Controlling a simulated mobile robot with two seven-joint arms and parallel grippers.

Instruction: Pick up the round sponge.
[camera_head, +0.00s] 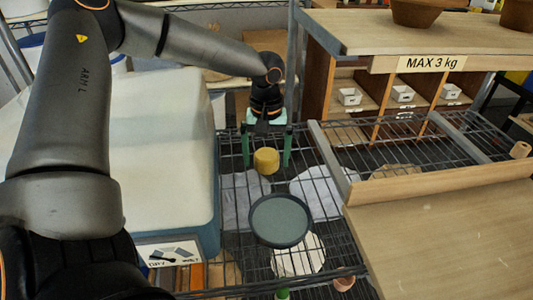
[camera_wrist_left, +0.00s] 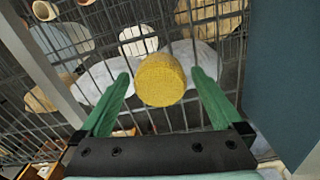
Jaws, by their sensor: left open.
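The round sponge (camera_head: 266,161) is a short yellow cylinder on the dark wire rack. It also shows in the left wrist view (camera_wrist_left: 160,79), ahead of the fingers and in the gap between them. My left gripper (camera_head: 267,150) has green fingers, one on each side of the sponge in the head view. It is open and empty, and I see gaps between the fingers and the sponge. In the left wrist view the left gripper (camera_wrist_left: 163,95) points at the sponge. My right gripper is not in view.
A dark round tray (camera_head: 280,220) sits on the rack nearer to me. A large pale box with a blue-grey lower edge (camera_head: 207,235) stands close on the left. A wooden board (camera_head: 450,245) lies at the right, and a shelf marked "MAX 3 kg" (camera_head: 432,62) stands behind.

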